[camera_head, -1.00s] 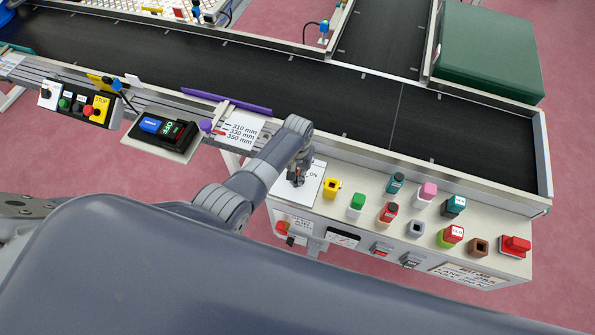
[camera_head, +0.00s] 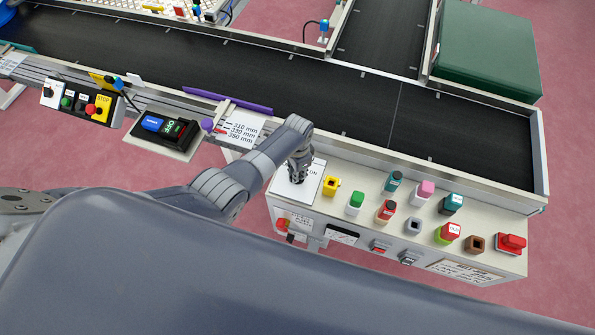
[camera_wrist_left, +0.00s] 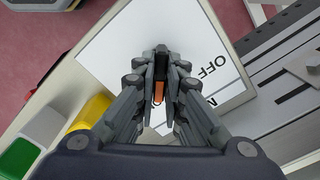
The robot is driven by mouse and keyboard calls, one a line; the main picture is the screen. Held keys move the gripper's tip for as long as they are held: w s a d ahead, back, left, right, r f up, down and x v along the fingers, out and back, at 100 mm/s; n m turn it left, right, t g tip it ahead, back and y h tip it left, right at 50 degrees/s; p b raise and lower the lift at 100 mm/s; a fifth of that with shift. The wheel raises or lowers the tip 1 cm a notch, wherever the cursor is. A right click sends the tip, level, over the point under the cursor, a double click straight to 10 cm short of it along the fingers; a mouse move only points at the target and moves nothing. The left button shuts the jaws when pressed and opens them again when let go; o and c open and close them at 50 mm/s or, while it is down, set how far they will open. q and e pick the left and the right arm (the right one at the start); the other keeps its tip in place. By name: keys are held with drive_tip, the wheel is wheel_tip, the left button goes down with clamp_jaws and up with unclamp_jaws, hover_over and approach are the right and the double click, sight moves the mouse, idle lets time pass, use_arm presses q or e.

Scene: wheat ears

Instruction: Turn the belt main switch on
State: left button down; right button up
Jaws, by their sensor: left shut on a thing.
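The belt main switch plate, a white square panel (camera_head: 287,194), lies at the left end of the control box top. The letters "ON" show at its right in the head view. In the left wrist view the plate (camera_wrist_left: 118,48) carries the word "OFF". My left gripper (camera_head: 297,178) points down over the plate. In the wrist view its fingers (camera_wrist_left: 160,75) are closed around a narrow part with an orange piece (camera_wrist_left: 158,92), which looks like the switch handle. The fingers hide most of the handle, so its exact position is unclear. My right gripper is not in view.
Several coloured blocks, including a yellow one (camera_head: 330,186) and a green one (camera_head: 355,202), stand right of the plate. A red switch (camera_head: 511,244) sits at the box's far right. The black conveyor belt (camera_head: 300,95) runs behind. A stop button panel (camera_head: 80,101) is at left.

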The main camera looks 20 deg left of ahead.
use_arm(q)
drive_tip(key=shift+m, duration=0.4)
drive_tip(key=c, duration=1.7)
unclamp_jaws()
wheel_tip(320, 180, up, 12)
